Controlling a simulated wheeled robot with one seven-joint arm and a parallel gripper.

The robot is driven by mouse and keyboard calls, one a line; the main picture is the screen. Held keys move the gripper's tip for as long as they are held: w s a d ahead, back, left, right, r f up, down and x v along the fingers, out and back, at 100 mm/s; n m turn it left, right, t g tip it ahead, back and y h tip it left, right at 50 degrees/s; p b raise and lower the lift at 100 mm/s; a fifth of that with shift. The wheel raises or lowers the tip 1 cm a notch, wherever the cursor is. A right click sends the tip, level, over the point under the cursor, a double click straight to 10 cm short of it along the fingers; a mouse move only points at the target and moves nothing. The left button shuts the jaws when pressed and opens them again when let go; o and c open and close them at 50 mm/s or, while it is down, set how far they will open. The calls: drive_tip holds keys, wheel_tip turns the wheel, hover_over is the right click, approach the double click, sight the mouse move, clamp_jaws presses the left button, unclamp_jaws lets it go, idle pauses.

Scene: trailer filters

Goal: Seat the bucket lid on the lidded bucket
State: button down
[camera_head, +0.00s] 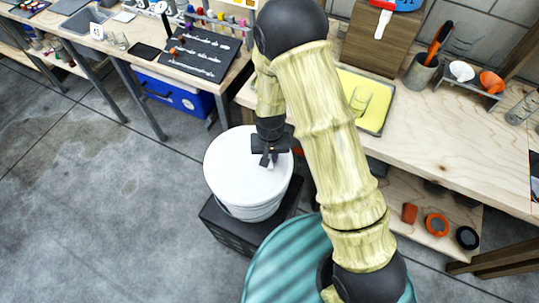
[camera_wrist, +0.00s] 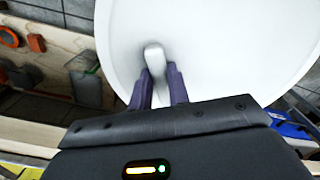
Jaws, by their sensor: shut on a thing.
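The white bucket lid (camera_head: 232,165) is over the top of the white bucket (camera_head: 252,211) in the head view. The lid covers the bucket's mouth; whether it is fully pressed down all around cannot be told. The bucket stands upright on a black crate-like box (camera_head: 229,229). My gripper (camera_head: 268,160) points down at the lid near its right side. In the wrist view my gripper (camera_wrist: 158,88) is shut on the lid's pale upright handle (camera_wrist: 153,58), with the lid's white disc (camera_wrist: 225,45) filling the middle and right.
A wooden workbench (camera_head: 455,135) with a yellow tray (camera_head: 375,88) is on the right, with a lower shelf below. A tool bench with a dark mat (camera_head: 205,53) stands behind, above a blue box (camera_head: 170,92). Bare concrete floor (camera_head: 90,200) lies left.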

drive_tip(key=shift+f, duration=0.35)
idle(0.7)
drive_tip(key=c, duration=0.8)
unclamp_jaws()
drive_tip(key=shift+o, duration=0.2)
drive_tip(key=shift+r, duration=0.1)
drive_tip(key=shift+r+p, duration=2.9)
drive_tip(key=shift+r, duration=0.5)
drive_tip(key=shift+w, duration=0.1)
